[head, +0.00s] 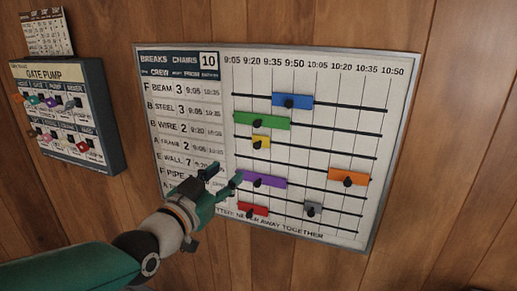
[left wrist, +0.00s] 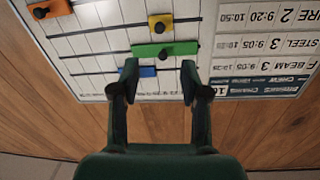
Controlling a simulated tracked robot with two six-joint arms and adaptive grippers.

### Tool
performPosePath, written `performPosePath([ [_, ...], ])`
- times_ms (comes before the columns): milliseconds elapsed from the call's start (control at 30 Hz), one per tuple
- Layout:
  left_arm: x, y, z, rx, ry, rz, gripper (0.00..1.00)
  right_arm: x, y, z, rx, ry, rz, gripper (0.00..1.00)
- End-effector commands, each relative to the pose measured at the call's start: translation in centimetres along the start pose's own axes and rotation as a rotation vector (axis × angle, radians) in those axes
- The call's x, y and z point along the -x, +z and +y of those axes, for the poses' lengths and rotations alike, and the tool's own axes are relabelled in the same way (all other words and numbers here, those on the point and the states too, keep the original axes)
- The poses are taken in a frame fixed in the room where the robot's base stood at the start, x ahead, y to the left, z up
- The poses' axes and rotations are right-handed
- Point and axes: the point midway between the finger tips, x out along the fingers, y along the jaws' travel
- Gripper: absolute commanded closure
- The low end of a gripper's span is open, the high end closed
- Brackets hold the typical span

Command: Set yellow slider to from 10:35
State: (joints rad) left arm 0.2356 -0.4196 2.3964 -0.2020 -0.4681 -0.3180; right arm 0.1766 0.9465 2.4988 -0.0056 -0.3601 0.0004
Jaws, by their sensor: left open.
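The yellow slider (head: 261,140) sits on the third bar from the top of the breaks board, towards the bar's left end, well left of the 10:35 column. In the left wrist view, where the board is upside down, it shows orange-yellow (left wrist: 160,20) beyond the green slider. My left gripper (head: 222,176) is open and empty, low at the left of the chart, below the yellow slider and apart from it. In the wrist view its fingertips (left wrist: 157,72) frame the blue slider (left wrist: 146,71) and green slider (left wrist: 175,48). My right gripper is not in view.
The board (head: 410,90) also carries blue (head: 290,100), green (head: 265,122), purple (head: 266,181), orange (head: 350,176), red (head: 252,210) and grey (head: 314,207) sliders. The yellow slider's bar is clear to its right. A gate pump panel (head: 55,75) hangs left.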

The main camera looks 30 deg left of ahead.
Motion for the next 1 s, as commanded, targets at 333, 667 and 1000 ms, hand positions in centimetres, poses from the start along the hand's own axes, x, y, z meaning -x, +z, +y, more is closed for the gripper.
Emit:
performPosePath([
  [333, -7.1, -0.1, 0.1, 0.001, 0.004, -0.004, 0.54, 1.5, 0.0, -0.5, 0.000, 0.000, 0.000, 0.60],
  [667, -13.0, -0.1, 0.2, 0.001, 0.003, -0.002, 0.54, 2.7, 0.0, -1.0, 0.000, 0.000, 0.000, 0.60],
  [1000, -14.6, 0.0, 0.2, 0.001, 0.003, 0.000, 0.54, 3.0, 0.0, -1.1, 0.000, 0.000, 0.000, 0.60],
])
